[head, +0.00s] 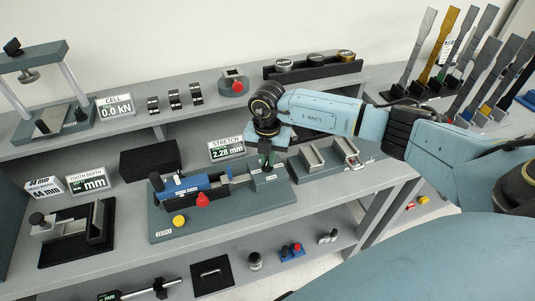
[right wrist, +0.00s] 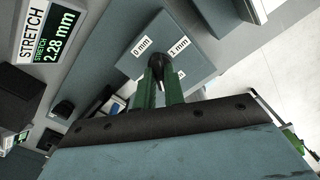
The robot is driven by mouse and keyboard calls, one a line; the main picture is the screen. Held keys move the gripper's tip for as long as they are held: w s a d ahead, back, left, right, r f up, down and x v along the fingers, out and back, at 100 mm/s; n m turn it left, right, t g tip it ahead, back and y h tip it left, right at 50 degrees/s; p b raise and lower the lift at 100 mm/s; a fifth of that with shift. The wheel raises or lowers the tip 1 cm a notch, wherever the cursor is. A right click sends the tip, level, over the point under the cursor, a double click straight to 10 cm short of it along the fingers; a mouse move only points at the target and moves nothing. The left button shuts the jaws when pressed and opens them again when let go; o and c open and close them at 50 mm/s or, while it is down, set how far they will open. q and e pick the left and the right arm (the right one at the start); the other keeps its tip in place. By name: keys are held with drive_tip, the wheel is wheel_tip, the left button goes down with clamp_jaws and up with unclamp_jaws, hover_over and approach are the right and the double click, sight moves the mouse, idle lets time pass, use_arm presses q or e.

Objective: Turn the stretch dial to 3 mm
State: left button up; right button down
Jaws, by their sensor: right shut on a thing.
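The stretch display (head: 226,150) reads 2.28 mm; it also shows at the upper left of the right wrist view (right wrist: 50,38). The stretch rig (head: 190,222) is a long grey base with a blue slide and a grey dial block (head: 270,183) at its right end. My right gripper (head: 268,160) reaches down onto this block. In the right wrist view its green fingers (right wrist: 165,85) are shut on the small black dial (right wrist: 179,62). Labels 0 mm and 1 mm show beside the dial; other marks are hidden or too small. My left gripper is not in view.
A red button (head: 202,200) and a yellow button (head: 179,221) sit on the rig's front. A black box (head: 150,158) stands behind left. The upper shelf carries a load frame (head: 45,95) and cell display (head: 115,107).

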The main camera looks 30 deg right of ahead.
drive_tip(key=m+p, duration=0.1)
drive_tip(key=m, duration=0.2)
drive_tip(key=m+p, duration=0.1)
drive_tip(key=m, duration=0.1)
drive_tip(key=shift+w+r+m+p, duration=0.1)
drive_tip(key=shift+r+m+p, duration=0.15)
drive_tip(key=shift+m+p, duration=0.05)
drive_tip(key=m+p, duration=0.3)
drive_tip(key=m, duration=0.2)
drive_tip(key=shift+f+m, duration=0.1)
drive_tip(key=shift+m, duration=0.3)
drive_tip(key=c, duration=1.5)
unclamp_jaws()
drive_tip(key=shift+f, duration=0.1)
wheel_tip(320, 180, up, 14)
drive_tip(key=shift+f+b, duration=0.25)
drive_tip(key=shift+b, duration=0.1)
